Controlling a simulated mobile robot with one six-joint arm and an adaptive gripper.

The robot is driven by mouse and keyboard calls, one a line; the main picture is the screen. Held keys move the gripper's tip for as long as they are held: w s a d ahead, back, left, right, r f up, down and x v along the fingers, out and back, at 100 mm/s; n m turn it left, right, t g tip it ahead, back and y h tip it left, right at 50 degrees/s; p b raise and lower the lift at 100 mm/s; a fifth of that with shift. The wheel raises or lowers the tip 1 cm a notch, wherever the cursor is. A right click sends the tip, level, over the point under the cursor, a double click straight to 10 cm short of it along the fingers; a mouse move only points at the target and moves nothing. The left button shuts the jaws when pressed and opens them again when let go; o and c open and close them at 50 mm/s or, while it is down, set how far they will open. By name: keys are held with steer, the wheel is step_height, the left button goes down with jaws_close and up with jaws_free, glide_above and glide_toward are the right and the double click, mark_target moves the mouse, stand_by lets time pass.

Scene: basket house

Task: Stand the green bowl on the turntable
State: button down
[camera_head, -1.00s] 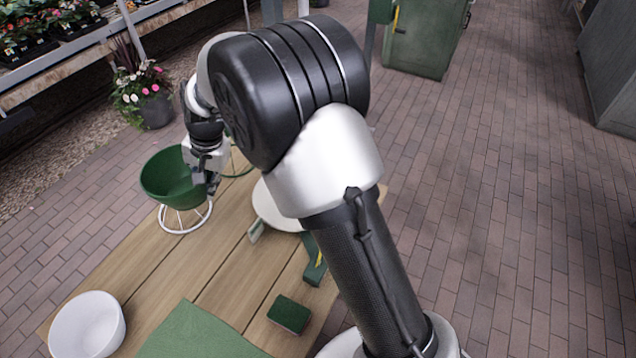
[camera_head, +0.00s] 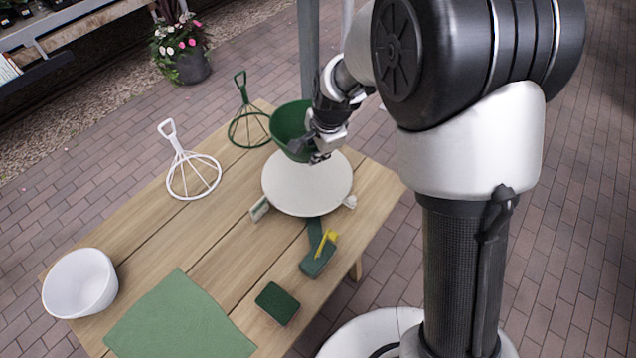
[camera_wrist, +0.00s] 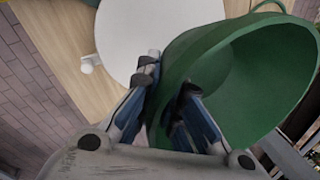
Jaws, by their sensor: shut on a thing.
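The green bowl (camera_head: 288,128) is in my gripper (camera_head: 318,152), tilted, over the far edge of the turntable in the head view. In the wrist view my gripper (camera_wrist: 165,88) is shut on the rim of the bowl (camera_wrist: 272,85), one finger inside and one outside. The turntable (camera_head: 305,190) is a round off-white disc on the wooden table, its top bare; it also shows in the wrist view (camera_wrist: 150,30). I cannot tell whether the bowl touches the disc.
On the table (camera_head: 150,235) stand a white wire stand (camera_head: 190,172), a green wire stand (camera_head: 247,115), a white bowl (camera_head: 80,284), a green cloth (camera_head: 180,318), a dark green sponge (camera_head: 277,303) and a green holder with a yellow item (camera_head: 318,257). A flower pot (camera_head: 182,62) stands beyond.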

step_height(320, 180, down, 12)
steer(key=b, duration=0.4)
steer(key=shift+r, duration=0.15)
steer(key=shift+d, duration=0.1)
steer(key=c, duration=2.2)
jaws_free()
steer(key=shift+f, duration=0.2)
steer(key=o, duration=0.4)
steer(key=shift+o, duration=0.2)
steer(key=shift+r, duration=0.1)
